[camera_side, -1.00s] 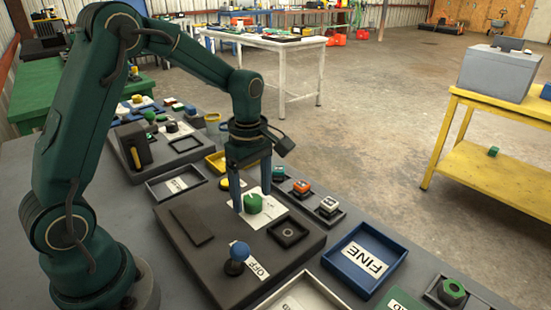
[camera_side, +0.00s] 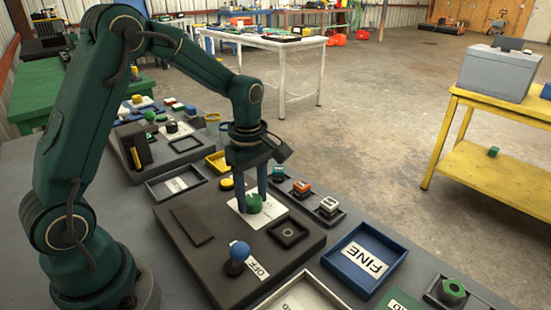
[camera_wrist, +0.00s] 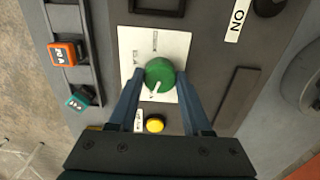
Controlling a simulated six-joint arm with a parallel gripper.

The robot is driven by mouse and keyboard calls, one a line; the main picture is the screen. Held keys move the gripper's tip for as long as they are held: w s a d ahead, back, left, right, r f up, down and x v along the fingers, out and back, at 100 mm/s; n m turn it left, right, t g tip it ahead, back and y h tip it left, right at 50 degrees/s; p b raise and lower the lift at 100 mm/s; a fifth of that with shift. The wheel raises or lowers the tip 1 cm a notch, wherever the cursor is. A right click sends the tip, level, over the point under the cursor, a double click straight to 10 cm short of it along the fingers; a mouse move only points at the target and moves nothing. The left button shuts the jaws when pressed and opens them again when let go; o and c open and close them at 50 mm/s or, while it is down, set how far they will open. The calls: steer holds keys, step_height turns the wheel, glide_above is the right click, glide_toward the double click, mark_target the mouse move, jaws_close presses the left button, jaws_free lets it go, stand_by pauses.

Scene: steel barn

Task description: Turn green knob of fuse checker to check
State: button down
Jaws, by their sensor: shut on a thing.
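The fuse checker (camera_side: 287,267) is a dark flat box on the grey bench. Its green knob (camera_side: 254,204) sits on a white plate (camera_side: 272,218) with small printed marks. My gripper (camera_side: 252,200) points down and is shut on the knob. In the wrist view the green knob (camera_wrist: 159,73) lies between the two blue fingertips. Its white pointer line points down and slightly left in that view, away from the marks on the white plate (camera_wrist: 178,42). The marks are too small to read surely.
A dark square frame (camera_side: 288,234) is beside the knob. A rack of fuses (camera_side: 301,189) and a blue FINE tray (camera_side: 364,258) lie to the right.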

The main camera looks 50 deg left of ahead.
steer(key=m, duration=0.7)
steer(key=shift+m, duration=0.3)
steer(key=m, duration=1.1)
steer(key=shift+d, duration=0.1)
steer(key=m, duration=0.3)
steer(key=shift+m, duration=0.3)
steer(key=m, duration=0.3)
steer(key=shift+m, duration=1.9)
